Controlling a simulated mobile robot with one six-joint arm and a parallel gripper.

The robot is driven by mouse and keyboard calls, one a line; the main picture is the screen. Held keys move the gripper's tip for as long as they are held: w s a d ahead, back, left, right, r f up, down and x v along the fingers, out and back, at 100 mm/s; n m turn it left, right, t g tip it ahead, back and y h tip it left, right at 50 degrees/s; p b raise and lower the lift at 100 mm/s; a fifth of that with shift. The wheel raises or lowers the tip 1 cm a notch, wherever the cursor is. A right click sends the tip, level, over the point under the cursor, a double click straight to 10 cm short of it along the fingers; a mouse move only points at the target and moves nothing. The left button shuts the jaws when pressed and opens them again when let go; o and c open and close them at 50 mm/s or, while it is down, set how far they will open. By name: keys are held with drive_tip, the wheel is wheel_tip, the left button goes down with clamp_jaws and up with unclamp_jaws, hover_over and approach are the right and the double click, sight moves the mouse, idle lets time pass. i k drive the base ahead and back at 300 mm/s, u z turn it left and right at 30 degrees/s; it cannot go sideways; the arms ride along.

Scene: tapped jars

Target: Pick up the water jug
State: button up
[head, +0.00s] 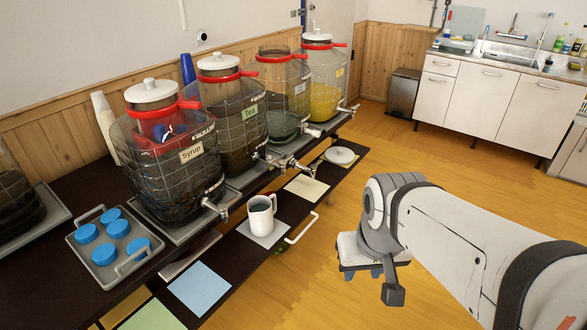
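A white jug-like vessel (262,216) with a grey inside stands upright on a pale square on the lower front shelf, near the taps. No label on it can be read, so I cannot tell if it is the water jug. Large tapped jars stand in a row behind it: one labelled Syrup (170,170), one labelled Tea (228,122), one with an unreadable pale label (281,98), and one with yellow liquid (325,85). My gripper (371,281) is right of the vessel, apart from it, over the floor. Its fingers point down and their opening is unclear.
A grey tray (78,266) with several blue lids sits at the left of the dark counter. Coloured squares, including a blue one (200,289), lie on the lower shelf. A white plate (340,156) is farther back. The wooden floor is open toward the sink cabinets (483,92).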

sight(262, 213)
drive_tip(key=i, duration=1)
drive_tip(key=z, duration=0.05)
